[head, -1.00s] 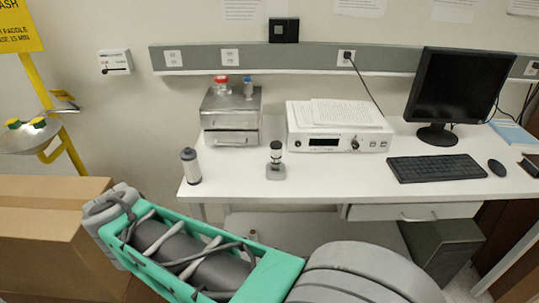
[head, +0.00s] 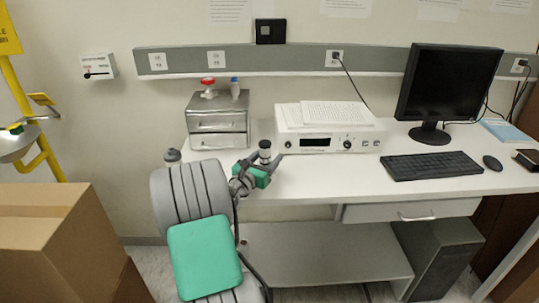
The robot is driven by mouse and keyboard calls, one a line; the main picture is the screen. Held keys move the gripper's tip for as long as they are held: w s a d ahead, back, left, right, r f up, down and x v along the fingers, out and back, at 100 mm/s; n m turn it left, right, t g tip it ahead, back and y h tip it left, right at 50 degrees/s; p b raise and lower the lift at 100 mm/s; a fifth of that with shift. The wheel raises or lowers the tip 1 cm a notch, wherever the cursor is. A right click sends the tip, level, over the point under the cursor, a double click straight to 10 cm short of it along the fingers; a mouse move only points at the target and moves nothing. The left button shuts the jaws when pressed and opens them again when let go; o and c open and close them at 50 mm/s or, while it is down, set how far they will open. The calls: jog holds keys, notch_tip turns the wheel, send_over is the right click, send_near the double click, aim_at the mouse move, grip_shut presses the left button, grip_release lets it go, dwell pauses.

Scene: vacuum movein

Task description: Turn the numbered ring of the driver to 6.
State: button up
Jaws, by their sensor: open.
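The driver (head: 264,151) appears to be the small upright thing with a dark top and pale band on the white desk, left of the white instrument. Its lower part is hidden behind my gripper, and no ring numbers can be read at this size. My gripper (head: 262,163) is open at the driver, with one dark finger to its left and the other to its right. I cannot tell whether either finger touches it. My grey and green arm reaches up from the bottom of the view.
A grey cylinder (head: 172,155) stands at the desk's left end, mostly hidden by my arm. A metal drawer box (head: 218,121) and the white instrument (head: 328,140) stand behind the driver. A keyboard (head: 433,165) and monitor (head: 448,85) are right. Cardboard boxes (head: 70,240) stand left.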

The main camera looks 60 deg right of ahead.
jog(key=shift+d, duration=0.7)
jog(key=shift+c, duration=0.4)
grip_shut()
